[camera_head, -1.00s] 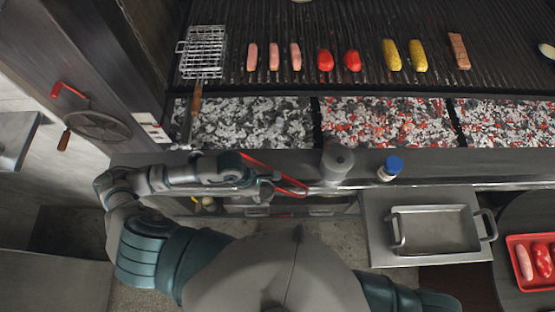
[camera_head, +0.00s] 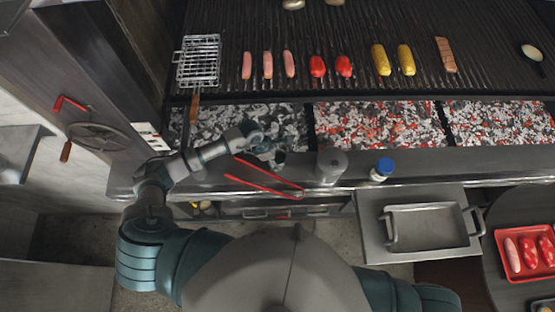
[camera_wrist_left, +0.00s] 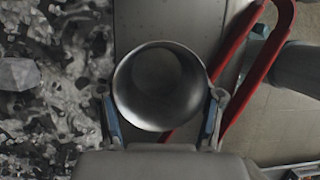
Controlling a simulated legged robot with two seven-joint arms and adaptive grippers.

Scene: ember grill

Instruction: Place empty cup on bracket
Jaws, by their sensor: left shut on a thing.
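A round metal cup (camera_wrist_left: 160,85) sits between the two fingers of my left gripper (camera_wrist_left: 160,100) in the left wrist view. I look into its open mouth and see a bare grey inside. In the head view my left gripper (camera_head: 266,148) is over the front edge of the coal bed, and the cup (camera_head: 278,159) shows only as a small dark shape at its tip. The gripper is shut on the cup. I cannot make out the bracket clearly in either view. My right gripper is out of view.
Red-handled tongs (camera_head: 262,178) lie just below the gripper. A grey cylinder (camera_head: 331,167) and a blue-capped shaker (camera_head: 382,170) stand to the right on the ledge. Coals (camera_head: 375,125) glow behind. A metal pan (camera_head: 428,228) is at the right.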

